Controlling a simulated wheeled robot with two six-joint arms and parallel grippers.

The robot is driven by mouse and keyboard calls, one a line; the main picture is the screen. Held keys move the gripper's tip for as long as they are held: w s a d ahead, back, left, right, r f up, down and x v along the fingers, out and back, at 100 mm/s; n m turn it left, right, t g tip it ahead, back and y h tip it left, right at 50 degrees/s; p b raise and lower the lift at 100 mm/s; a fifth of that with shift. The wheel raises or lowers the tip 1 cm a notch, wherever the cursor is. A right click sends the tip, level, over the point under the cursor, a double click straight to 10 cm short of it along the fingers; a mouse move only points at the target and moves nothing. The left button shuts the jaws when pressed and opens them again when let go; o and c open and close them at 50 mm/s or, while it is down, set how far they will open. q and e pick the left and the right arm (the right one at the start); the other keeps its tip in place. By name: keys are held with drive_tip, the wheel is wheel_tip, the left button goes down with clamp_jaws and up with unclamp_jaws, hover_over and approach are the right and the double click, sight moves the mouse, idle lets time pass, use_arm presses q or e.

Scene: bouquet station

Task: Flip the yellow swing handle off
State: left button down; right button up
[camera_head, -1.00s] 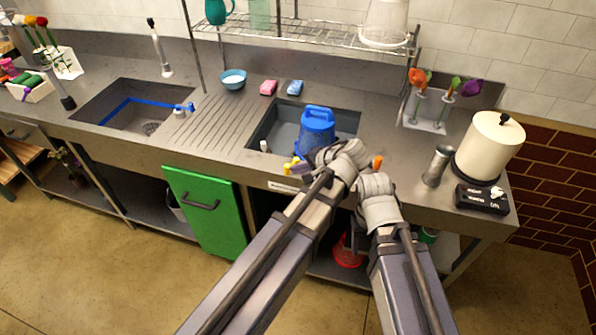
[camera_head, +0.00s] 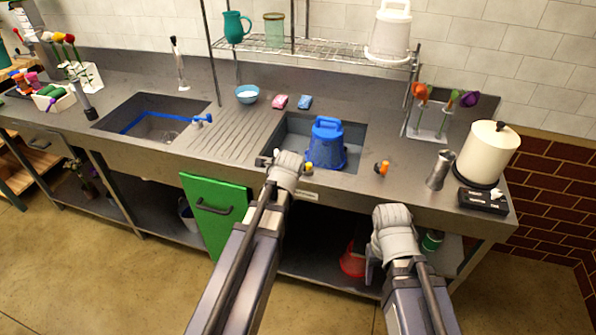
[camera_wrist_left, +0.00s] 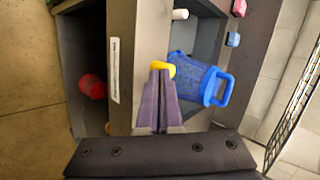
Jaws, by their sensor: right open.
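A blue jug-like container with a top handle (camera_head: 326,142) stands upright in the right-hand sink. A small yellow piece (camera_head: 309,167), which looks like the swing handle, shows at its lower front left. It also shows in the left wrist view (camera_wrist_left: 162,68), right at the tips of my left gripper (camera_wrist_left: 157,84). The left fingers are close together; I cannot tell whether they touch or only overlap it in view. My right gripper (camera_head: 374,258) is open and empty, low in front of the counter edge.
A small orange item (camera_head: 382,168) sits on the counter right of the sink. A metal shaker (camera_head: 439,169) and a cream pot (camera_head: 488,153) stand farther right. A green door (camera_head: 214,212) hangs below the counter. A wire shelf (camera_head: 315,50) crosses above.

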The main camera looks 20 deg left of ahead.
use_arm(q)
drive_tip(key=shift+w+a+m+h, duration=0.4)
drive_tip(key=shift+w+a+m, duration=0.2)
drive_tip(key=shift+w+a, duration=0.6)
drive_tip(key=shift+a, duration=0.1)
